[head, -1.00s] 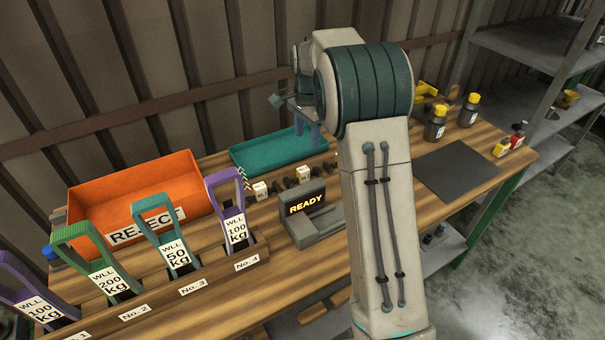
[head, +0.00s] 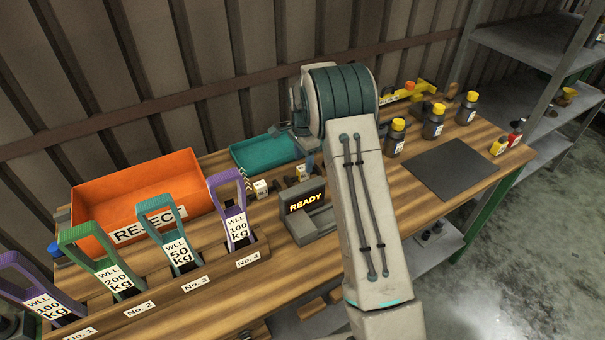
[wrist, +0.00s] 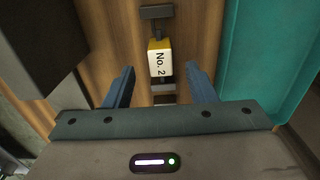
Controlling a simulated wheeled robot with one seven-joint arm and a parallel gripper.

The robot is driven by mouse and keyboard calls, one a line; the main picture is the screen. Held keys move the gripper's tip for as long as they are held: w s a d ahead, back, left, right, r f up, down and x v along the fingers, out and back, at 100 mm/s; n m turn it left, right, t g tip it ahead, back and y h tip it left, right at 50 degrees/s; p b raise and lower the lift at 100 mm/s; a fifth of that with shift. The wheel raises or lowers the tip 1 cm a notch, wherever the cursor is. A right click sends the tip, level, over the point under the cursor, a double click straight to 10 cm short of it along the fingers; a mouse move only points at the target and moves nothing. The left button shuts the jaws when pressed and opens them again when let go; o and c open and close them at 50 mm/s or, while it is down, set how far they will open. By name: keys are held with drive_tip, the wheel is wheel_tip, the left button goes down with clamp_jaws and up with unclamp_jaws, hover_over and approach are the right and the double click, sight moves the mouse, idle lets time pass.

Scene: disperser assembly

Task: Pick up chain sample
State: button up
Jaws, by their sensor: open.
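A small yellow-and-white block marked "No. 2" (wrist: 158,62) lies ahead of my gripper in the wrist view, with dark pieces (wrist: 163,87) at its ends. I cannot make out chain links there. My gripper (wrist: 160,78) is open, its two blue fingers on either side of the block's line and apart from it. In the head view, two such tagged blocks stand on the bench, one at the left (head: 260,188) and one by my fingers (head: 302,172). My arm's wrist hides part of that area.
A teal tray (head: 242,165) lies behind the tagged blocks; it also shows at right in the wrist view (wrist: 262,60). The READY device (head: 306,205) stands in front. An orange REJECT bin (head: 135,185) and several tagged slings are at left. Bottles (head: 434,122) and a dark mat (head: 452,168) are at right.

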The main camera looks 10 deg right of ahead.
sight(303, 167)
wheel_tip(303, 167, down, 5)
drive_tip(key=shift+r+p, duration=0.2)
drive_tip(key=shift+p, duration=0.45)
drive_tip(key=shift+c, duration=0.3)
clamp_jaws()
drive_tip(key=shift+r, duration=0.15)
